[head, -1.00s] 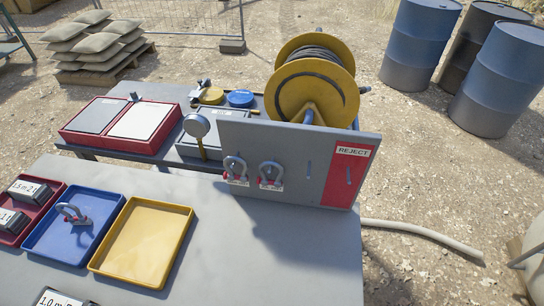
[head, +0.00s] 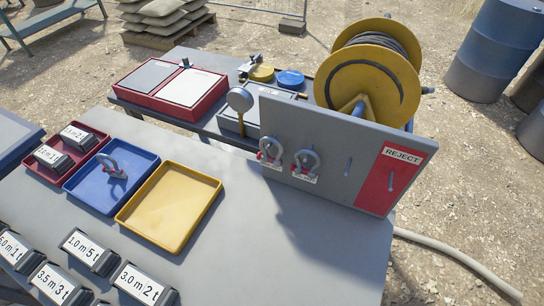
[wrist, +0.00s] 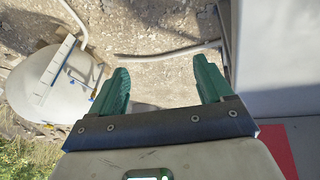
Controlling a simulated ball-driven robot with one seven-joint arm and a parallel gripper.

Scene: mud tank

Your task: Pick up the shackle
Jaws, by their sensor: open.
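A grey metal shackle (head: 112,166) sits in the blue tray (head: 84,190) at the left of the grey table. Two more shackles, a left one (head: 270,149) and a right one (head: 305,163), hang on the upright grey board (head: 335,142) and carry small labels and red parts. My gripper (wrist: 164,84) shows only in the wrist view. Its two green fingers are apart with nothing between them, over gravel ground. No shackle shows in the wrist view.
A yellow tray (head: 170,208) and a red tray (head: 52,160) flank the blue tray. Several labelled blocks stand at the table's near left. The board has a red REJECT panel (head: 390,180). A yellow hose reel (head: 372,75) stands behind it. The table before the board is clear.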

